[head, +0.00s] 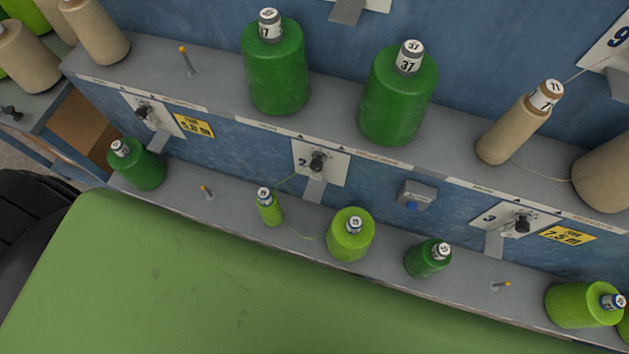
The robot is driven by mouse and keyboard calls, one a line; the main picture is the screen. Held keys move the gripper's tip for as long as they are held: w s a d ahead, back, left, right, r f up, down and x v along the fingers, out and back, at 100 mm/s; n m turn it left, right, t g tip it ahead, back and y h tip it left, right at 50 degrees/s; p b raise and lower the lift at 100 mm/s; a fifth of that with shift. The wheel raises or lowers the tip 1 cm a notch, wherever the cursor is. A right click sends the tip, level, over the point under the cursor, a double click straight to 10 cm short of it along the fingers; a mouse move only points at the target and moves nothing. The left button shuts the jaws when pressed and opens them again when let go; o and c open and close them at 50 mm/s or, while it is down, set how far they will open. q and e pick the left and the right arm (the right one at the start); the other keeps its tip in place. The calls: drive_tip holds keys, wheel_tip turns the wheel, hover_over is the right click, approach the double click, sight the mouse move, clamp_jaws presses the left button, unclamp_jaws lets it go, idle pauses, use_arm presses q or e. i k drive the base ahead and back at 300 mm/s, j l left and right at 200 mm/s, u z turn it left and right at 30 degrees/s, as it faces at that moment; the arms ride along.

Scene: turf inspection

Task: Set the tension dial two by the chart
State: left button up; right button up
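Tension dial two (318,161) is a dark knob on a white plate (335,172) marked 2, on the blue front panel between the two shelves. The finer marks on its plate are too small to read. A thin green thread runs from near the dial down to a slim light-green spool (268,209) on the lower shelf. No chart that I can make out is in view. Neither of my grippers is in view.
Dial three (522,225) sits to the right and another dial (144,112) to the left. Large dark-green cones (276,70) stand on the upper shelf (222,85). A light-green cone (350,238) stands below dial two. Green turf (180,280) fills the foreground.

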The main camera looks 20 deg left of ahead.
sight(316, 164)
drive_tip(key=k+l+u, duration=0.1)
drive_tip(key=u, duration=0.25)
drive_tip(key=k+u, duration=0.5)
drive_tip(key=u, duration=0.15)
